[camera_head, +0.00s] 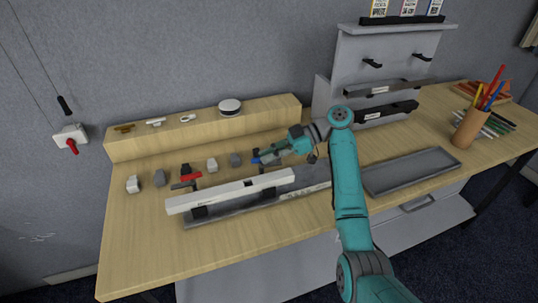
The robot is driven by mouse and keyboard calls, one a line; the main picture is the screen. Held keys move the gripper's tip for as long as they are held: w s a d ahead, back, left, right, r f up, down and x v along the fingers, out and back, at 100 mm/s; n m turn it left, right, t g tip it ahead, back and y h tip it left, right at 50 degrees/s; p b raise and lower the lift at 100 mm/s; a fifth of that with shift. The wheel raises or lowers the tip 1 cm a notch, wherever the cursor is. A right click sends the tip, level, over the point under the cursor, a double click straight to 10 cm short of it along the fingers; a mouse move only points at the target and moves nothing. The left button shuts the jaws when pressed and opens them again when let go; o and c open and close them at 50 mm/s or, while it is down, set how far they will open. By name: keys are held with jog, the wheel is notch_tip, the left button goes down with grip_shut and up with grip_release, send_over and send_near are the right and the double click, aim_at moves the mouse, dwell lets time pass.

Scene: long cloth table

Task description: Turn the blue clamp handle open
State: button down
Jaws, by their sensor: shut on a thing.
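The blue clamp handle (256,161) shows as a small blue piece behind the white bar, at the tip of my gripper (262,156). My gripper reaches in from the right and is shut on the blue handle. The fingers hide most of the handle, so its exact angle cannot be told. A red clamp handle (186,177) stands to the left, behind the same long white bar (230,190). The bar lies on a dark grey base (225,217) on the table.
Several small grey and white blocks (159,178) stand behind the bar. A raised wooden shelf (205,129) runs along the back. To the right are a grey tray (410,171), a pencil cup (467,128) and a grey rack panel (385,62). The table's front left is clear.

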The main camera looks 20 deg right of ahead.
jog(key=c, duration=1.2)
grip_release()
jog(key=shift+f, duration=0.1)
notch_tip(320, 180, up, 10)
